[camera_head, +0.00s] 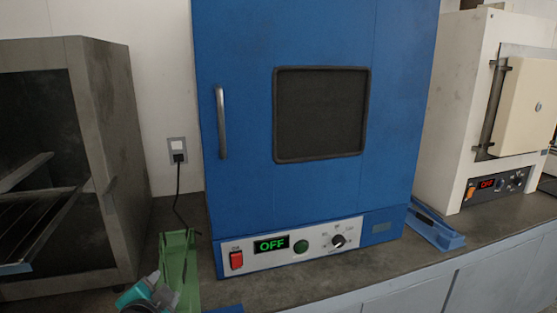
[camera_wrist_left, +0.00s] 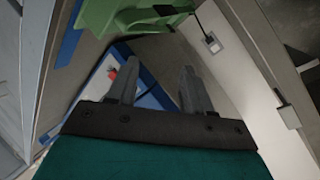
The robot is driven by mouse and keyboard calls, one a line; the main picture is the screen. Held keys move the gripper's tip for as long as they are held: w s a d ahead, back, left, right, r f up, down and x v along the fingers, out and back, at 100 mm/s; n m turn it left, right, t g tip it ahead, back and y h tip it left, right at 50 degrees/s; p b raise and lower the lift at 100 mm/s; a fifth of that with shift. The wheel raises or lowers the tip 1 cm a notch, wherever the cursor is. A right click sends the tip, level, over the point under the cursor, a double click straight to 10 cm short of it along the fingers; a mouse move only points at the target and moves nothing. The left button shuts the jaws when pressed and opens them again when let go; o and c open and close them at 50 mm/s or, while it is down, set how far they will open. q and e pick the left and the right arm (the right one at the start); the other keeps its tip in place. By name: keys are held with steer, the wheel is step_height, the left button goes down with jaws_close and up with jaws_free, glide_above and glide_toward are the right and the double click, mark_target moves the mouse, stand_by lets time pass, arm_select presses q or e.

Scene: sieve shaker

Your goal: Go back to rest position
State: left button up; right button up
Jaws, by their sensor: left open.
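My left gripper shows at the bottom left of the head view (camera_head: 163,293), partly cut off by the lower edge. In the left wrist view my left gripper (camera_wrist_left: 158,75) has its two grey fingers apart with nothing between them. It is close in front of the green stand (camera_head: 180,262), near the lower left corner of the blue oven (camera_head: 240,120). The oven's door is shut and its display (camera_head: 271,244) reads OFF in green. My right gripper is in neither view.
A grey metal cabinet (camera_head: 115,150) with an open front and a rack stands at the left. A white furnace (camera_head: 455,110) with a red OFF display stands at the right. A blue holder (camera_head: 437,232) lies between the oven and furnace. A wall socket (camera_head: 177,147) with a cord is behind.

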arm_select(q)
steer(key=s+d+f+n+g+h, duration=0.1)
steer(key=s+d+f+n+h, duration=0.1)
steer(key=s+f, duration=0.6)
steer(key=s+d+f+n+g+h, duration=0.1)
steer(key=s+d+f+n, duration=0.3)
steer(key=s+f, duration=0.5)
steer(key=s, duration=0.5)
steer(key=shift+f+n+h, duration=0.2)
steer(key=shift+n+h, duration=0.1)
steer(key=shift+h, duration=0.1)
